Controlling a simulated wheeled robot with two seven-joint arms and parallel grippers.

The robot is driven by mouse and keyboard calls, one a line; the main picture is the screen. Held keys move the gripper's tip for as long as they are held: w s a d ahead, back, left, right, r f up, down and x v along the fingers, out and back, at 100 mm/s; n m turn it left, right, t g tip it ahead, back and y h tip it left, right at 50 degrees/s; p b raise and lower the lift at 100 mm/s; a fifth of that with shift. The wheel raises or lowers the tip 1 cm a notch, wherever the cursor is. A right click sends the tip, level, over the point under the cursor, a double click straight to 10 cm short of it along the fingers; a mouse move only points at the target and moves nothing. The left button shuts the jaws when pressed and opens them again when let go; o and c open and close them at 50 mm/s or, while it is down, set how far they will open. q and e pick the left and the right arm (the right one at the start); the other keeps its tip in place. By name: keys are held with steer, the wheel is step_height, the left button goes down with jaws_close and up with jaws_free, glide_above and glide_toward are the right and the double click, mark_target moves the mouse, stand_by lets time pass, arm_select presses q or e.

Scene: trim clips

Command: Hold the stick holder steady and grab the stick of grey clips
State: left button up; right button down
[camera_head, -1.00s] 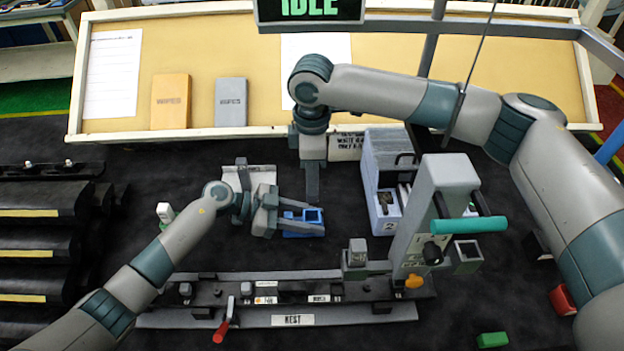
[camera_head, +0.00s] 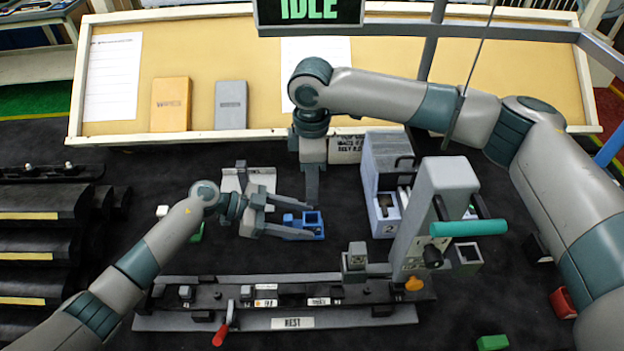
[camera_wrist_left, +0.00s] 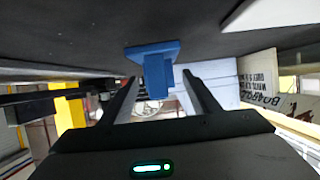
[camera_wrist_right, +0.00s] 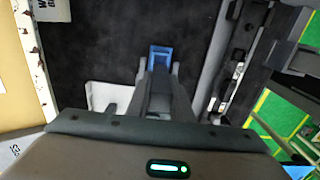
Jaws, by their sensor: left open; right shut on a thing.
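A small blue stick holder (camera_head: 311,222) stands on the dark table, left of the blue-grey box. It also shows in the left wrist view (camera_wrist_left: 157,72) and the right wrist view (camera_wrist_right: 160,54). My right gripper (camera_head: 312,200) points down from above and is shut on the holder; its fingers hide part of it. My left gripper (camera_head: 284,217) is low, left of the holder, open and facing it. In the left wrist view its two fingers are spread, with the blue holder seen between and beyond them. I cannot make out a stick of grey clips for sure.
A blue-grey box (camera_head: 378,160) stands right of the holder, beside a tall grey fixture with a teal handle (camera_head: 455,228). A long rail (camera_head: 250,295) marked REST lies in front. A white bracket (camera_head: 232,182) is behind the left gripper.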

mark_target(289, 217)
arm_select(q)
steer(key=v, duration=0.4)
steer(key=shift+a, duration=0.15)
steer(key=shift+a+r, duration=0.1)
stand_by(0.3)
